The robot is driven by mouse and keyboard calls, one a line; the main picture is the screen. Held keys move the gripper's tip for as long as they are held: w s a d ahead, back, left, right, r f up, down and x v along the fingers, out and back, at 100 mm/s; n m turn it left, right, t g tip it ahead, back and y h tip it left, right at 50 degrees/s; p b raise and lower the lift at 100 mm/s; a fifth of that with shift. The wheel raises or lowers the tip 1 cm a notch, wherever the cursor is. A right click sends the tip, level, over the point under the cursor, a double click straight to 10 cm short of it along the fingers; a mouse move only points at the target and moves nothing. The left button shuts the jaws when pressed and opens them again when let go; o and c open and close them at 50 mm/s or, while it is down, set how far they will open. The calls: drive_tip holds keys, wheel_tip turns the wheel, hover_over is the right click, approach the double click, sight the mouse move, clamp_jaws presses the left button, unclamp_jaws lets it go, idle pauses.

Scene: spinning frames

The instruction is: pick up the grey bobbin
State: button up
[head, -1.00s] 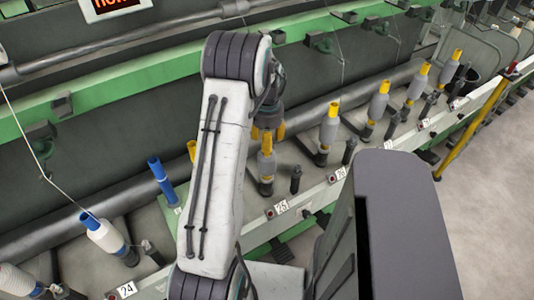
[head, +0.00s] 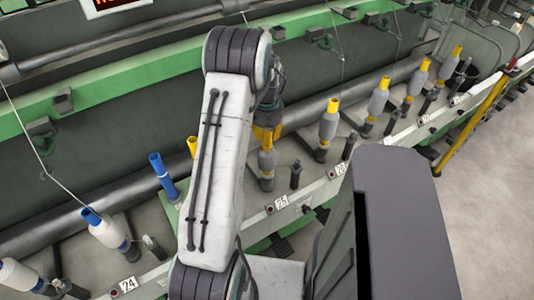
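A grey bobbin (head: 267,162) with a yellow top stands upright on its spindle, just right of my white arm link. My gripper (head: 268,133) is directly above it in the picture, pointing down, with its yellow fingers spread wider than the bobbin's top. The fingers overlap the top of the bobbin in view, and I cannot tell whether they touch it. More grey bobbins with yellow tops stand along the rail to the right, the nearest one (head: 328,125) upright. My arm hides part of the rail.
A white bobbin with a blue top (head: 105,228) and a bare blue tube (head: 162,175) stand to the left. A short dark peg (head: 295,175) is right of the grey bobbin. A long dark roller (head: 305,107) runs behind. Grey floor (head: 490,200) is clear at right.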

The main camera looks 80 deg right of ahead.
clamp_jaws()
drive_tip(key=shift+r+b, duration=0.15)
drive_tip(key=shift+b, duration=0.2)
